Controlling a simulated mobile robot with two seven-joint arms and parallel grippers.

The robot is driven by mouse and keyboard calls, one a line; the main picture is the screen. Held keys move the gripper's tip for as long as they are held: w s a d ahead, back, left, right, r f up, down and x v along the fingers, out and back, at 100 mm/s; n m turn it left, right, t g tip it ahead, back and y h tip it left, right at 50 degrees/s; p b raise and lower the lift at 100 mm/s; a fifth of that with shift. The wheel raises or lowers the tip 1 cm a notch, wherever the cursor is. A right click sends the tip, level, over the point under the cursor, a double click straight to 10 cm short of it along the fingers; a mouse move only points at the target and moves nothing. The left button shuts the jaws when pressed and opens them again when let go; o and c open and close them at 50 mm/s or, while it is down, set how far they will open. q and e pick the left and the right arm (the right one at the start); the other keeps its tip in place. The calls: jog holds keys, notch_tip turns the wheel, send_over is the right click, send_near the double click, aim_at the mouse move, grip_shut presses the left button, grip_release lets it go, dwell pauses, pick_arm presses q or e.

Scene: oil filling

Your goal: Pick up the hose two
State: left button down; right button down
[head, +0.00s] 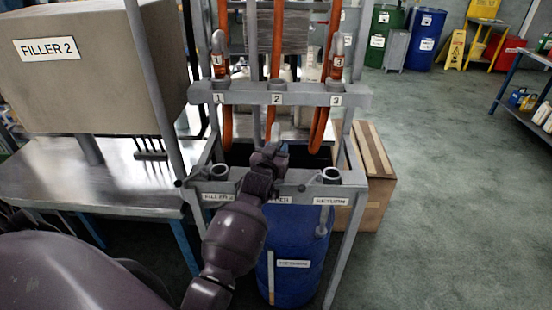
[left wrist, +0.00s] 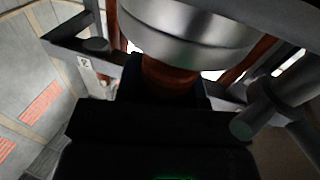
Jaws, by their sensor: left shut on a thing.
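Hose two, an orange hose (head: 277,55), hangs in the middle of the grey rack, at the bar's label 2 (head: 276,99). My left gripper (head: 269,155) is at its lower part, below the labelled bar. It is shut on the hose. In the left wrist view the orange-brown hose (left wrist: 168,76) sits between the dark jaws (left wrist: 165,88), under a wide silver metal fitting (left wrist: 190,32). The gripper hides part of the hose end in the head view. My right gripper is not in view.
Hose one (head: 227,125) and hose three (head: 319,130) hang on either side. The lower rack bar has round holders, one at right (head: 332,175). A blue barrel (head: 290,250) stands below. A steel table (head: 90,190) with the Filler 2 box (head: 95,80) is at left.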

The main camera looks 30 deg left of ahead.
pick_arm(q)
notch_tip(320, 180, up, 20)
jog(key=p, duration=0.2)
dwell(0.5)
dwell(0.4)
